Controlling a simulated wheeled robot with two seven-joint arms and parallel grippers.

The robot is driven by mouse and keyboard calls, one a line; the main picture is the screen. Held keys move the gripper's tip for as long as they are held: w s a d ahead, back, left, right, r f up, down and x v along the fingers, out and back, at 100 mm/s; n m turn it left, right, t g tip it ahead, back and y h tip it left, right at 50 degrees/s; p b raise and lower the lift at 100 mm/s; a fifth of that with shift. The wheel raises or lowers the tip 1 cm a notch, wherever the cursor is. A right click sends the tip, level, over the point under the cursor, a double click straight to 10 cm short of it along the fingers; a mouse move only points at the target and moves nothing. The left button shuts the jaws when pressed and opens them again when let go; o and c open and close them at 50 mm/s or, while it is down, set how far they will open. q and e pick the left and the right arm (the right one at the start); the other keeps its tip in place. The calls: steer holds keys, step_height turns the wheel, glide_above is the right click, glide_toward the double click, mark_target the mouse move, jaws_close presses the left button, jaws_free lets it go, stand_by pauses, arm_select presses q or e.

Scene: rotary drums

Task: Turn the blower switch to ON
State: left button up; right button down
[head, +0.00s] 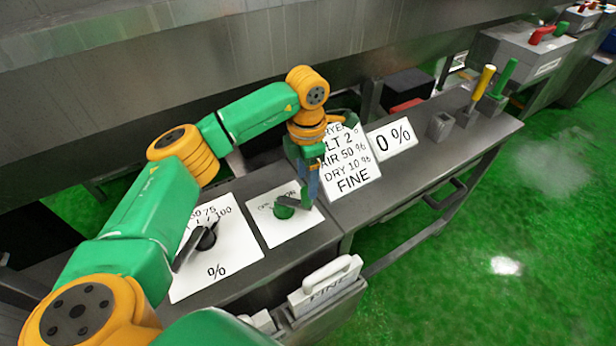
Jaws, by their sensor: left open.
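The blower switch is a green knob (284,208) on a white plate (288,232) with OFF at its left and ON, partly covered, at its upper right. The knob's exact pointing is hard to tell, as it is small and partly hidden. My left gripper (306,196) is open and points down over the right part of this plate, beside the knob's upper right. Its fingers cover part of the plate. I cannot tell if a finger touches the knob. My right gripper is not in view.
A larger white dial plate (216,270) marked % with a black knob (206,239) lies to the left. Behind the gripper stand a text sign (353,180) and a 0 % sign (392,139). A white FINE holder (325,288) is at the front. Yellow and green handles (484,80) stand far right.

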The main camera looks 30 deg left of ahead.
mark_target(306, 189)
arm_select(q)
steer(key=f, duration=0.3)
steer(key=shift+s+p, duration=0.3)
steer(key=shift+s, duration=0.1)
steer(key=shift+w+a+f, duration=0.1)
steer(key=shift+w+f, duration=0.25)
steer(key=shift+f, duration=0.05)
steer(key=shift+s+r, duration=0.15)
steer(key=shift+r, duration=0.05)
steer(key=c, duration=0.9)
jaws_close()
